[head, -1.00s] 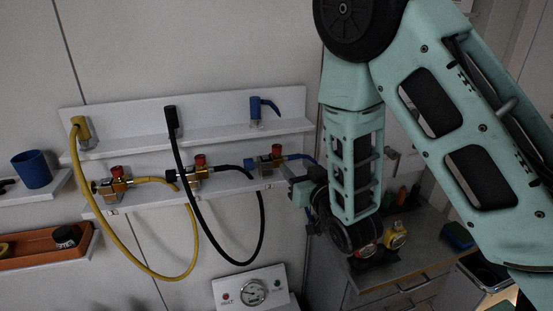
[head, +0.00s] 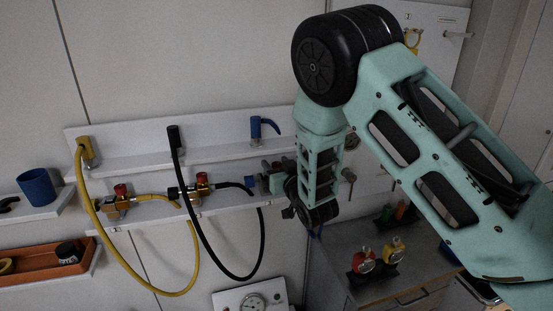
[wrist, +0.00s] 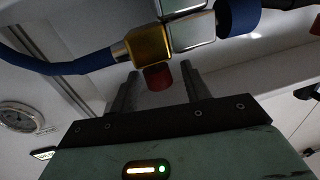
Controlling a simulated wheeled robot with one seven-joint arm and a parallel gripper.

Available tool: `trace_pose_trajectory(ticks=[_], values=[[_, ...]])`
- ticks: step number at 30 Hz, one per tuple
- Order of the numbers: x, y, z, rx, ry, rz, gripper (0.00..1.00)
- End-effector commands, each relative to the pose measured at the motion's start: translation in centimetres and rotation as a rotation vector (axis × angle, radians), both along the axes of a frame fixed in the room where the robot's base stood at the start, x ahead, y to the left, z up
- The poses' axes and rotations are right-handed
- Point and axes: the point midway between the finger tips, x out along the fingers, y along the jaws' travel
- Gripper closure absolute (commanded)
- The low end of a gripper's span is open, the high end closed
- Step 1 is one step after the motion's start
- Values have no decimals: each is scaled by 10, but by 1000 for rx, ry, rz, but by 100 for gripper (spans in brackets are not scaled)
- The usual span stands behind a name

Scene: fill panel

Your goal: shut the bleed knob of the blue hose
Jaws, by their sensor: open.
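In the wrist view the blue hose (wrist: 75,66) runs from the left into a brass fitting (wrist: 149,45). A red knob (wrist: 158,77) sticks out of the fitting toward my gripper (wrist: 160,72). The gripper is open, with one finger on each side of the knob and a visible gap on both sides. A blue cylinder (wrist: 238,17) sits at the right end of the metal valve body (wrist: 193,30). In the head view my gripper (head: 270,182) is at the lower shelf's right end, and my arm hides most of the blue hose's valve. The blue nozzle (head: 258,129) hangs above.
The black hose (head: 222,262) and yellow hose (head: 190,262) hang to the left, with their red-topped valves (head: 199,180) (head: 120,192) on the lower shelf. A gauge panel (head: 228,298) is below.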

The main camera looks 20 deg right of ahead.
Motion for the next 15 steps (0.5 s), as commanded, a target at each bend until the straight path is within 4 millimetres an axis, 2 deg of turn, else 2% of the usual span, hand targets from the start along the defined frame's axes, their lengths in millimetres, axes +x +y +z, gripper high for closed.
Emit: trace_pose_trajectory(ticks=[10,11,15], values=[[5,0,-1,0,0,0,53],[5,0,-1,0,0,0,59],[5,0,-1,0,0,0,98]])
